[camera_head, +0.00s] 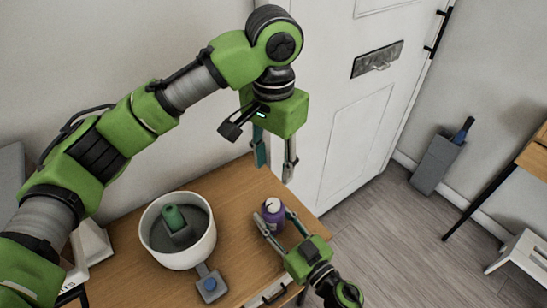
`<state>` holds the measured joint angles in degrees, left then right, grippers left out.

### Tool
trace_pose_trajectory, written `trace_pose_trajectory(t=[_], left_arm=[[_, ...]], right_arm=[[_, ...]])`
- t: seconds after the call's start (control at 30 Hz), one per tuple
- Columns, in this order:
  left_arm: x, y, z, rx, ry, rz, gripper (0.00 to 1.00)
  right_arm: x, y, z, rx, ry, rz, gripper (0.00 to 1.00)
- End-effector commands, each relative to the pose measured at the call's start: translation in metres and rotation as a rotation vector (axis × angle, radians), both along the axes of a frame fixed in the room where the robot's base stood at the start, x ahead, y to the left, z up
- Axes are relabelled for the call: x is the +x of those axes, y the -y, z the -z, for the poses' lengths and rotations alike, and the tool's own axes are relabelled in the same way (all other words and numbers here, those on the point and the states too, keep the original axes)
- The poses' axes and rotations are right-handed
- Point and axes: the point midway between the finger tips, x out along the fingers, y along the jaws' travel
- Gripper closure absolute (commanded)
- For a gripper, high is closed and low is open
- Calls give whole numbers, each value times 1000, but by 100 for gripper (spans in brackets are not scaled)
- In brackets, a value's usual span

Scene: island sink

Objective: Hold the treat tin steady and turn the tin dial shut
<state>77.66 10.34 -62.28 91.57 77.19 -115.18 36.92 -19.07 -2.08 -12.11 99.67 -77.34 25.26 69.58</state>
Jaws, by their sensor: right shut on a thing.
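A small purple tin (274,216), which I take for the treat tin, stands upright on the wooden table near its right edge. Its rounded top carries a small pale mark, perhaps part of the dial; the dial's setting is too small to tell. My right gripper (276,222) is shut on the tin, with one finger on either side of its body. My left gripper (275,165) hangs above the tin, pointing down. Its two fingers are apart with nothing between them.
A white pot (152,250) with a green and grey object (176,222) inside stands left of the tin. A grey block with a blue button (210,284) lies in front of it. A white door (340,120) is behind the table. Bare wood lies between pot and tin.

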Motion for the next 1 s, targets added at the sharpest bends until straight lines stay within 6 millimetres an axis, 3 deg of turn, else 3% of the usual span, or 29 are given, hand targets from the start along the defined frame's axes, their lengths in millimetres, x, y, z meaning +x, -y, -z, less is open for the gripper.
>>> trace_pose_trajectory(t=[0.03,0.07,0.1,0.13,0.57,1.0], left_arm=[[0,0,0,0,0,0,61],[0,0,0,0,0,0,61],[0,0,0,0,0,0,61],[0,0,0,0,0,0,61],[0,0,0,0,0,0,61],[0,0,0,0,0,0,61]], right_arm=[[0,0,0,0,0,0,87],[0,0,0,0,0,0,57],[0,0,0,0,0,0,47],[0,0,0,0,0,0,43],[-6,4,1,0,-1,0,43],[-76,54,1,-2,-4,-1,43]])
